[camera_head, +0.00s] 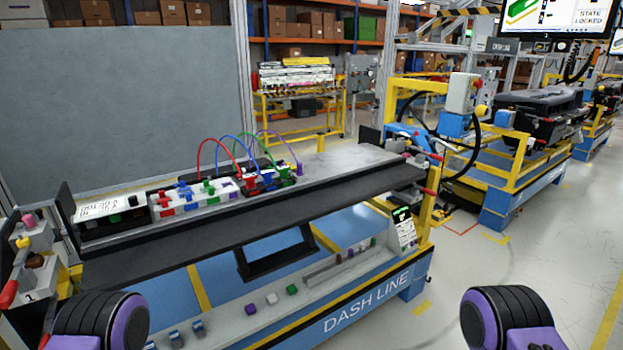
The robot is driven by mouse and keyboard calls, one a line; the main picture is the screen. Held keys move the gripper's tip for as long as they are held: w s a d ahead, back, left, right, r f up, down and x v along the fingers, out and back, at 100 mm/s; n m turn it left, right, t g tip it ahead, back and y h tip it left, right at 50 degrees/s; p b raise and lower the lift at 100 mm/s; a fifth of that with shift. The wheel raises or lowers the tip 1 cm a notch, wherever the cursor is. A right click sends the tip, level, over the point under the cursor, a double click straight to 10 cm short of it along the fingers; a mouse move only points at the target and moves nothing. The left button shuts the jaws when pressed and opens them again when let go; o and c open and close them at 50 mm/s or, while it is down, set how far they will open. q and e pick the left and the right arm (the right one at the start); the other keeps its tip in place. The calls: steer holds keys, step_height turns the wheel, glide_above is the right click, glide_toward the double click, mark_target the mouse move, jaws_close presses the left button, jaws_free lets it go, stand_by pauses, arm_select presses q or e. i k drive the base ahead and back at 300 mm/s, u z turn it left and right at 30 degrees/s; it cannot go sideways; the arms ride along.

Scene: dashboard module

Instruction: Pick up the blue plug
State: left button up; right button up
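The dashboard module (205,201) lies on the grey bench top, with a row of small coloured connectors. A blue cable (236,141) arches above its right part between the red and green cables. A blue plug (268,179) appears at the cable's right end, seated among the red and green plugs; it is small and hard to make out. The cable's other end is hidden behind the module parts. Rounded black and purple parts of my two arms show in the bottom left and bottom right corners, well apart from the module. No gripper fingers are visible.
A black ledge (270,222) runs along the bench front. Below it, a lower shelf (262,309) holds several small coloured pieces. A grey panel (115,105) stands behind the bench at left. A blue and yellow workstation (500,185) stands to the right, with open floor before it.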

mark_target(268, 179)
steer(key=z, duration=1.8)
steer(key=i, duration=2.15)
steer(key=u, duration=3.2)
